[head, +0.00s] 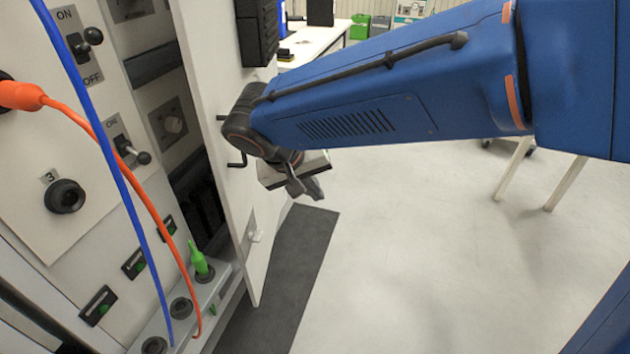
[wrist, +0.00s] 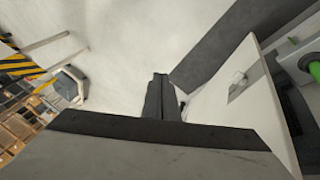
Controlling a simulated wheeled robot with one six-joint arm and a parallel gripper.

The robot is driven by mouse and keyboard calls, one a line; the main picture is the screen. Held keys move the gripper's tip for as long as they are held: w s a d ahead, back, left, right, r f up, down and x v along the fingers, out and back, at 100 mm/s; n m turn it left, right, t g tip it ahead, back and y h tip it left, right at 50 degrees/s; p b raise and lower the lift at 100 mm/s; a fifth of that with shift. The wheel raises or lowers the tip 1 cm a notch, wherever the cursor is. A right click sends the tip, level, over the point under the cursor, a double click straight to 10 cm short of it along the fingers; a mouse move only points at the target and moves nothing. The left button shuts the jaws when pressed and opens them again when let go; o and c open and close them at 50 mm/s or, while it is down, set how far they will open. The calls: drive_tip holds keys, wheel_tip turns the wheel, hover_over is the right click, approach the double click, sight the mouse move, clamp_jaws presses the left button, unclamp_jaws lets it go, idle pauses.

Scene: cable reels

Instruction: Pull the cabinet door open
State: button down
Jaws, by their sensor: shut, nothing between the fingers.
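The white cabinet door (head: 222,95) stands ajar in the head view, its free edge away from the cabinet front and a dark interior showing behind it. A black handle (head: 237,162) is on its outer face, partly hidden by my wrist. A small white latch (head: 254,236) is lower on the door. My gripper (head: 308,188) is shut and empty, to the right of the door's outer face and apart from the handle. In the wrist view my gripper's closed fingers (wrist: 160,95) point over the floor, with the door (wrist: 236,107) to their right.
The cabinet front (head: 75,185) at left carries switches, sockets and a green plug (head: 198,258). Blue and orange cables (head: 150,205) hang before it. A dark mat (head: 290,270) lies below the door. The pale floor (head: 430,240) to the right is mostly clear.

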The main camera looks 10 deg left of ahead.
drive_tip(key=a+r+n+t, duration=0.2)
drive_tip(key=a, duration=0.4)
drive_tip(key=w+d+f, duration=0.5)
drive_tip(key=w+f, duration=0.2)
drive_tip(key=w, duration=0.1)
drive_tip(key=shift+w+f+y, duration=0.2)
drive_tip(key=shift+f+y, duration=0.2)
idle(1.4)
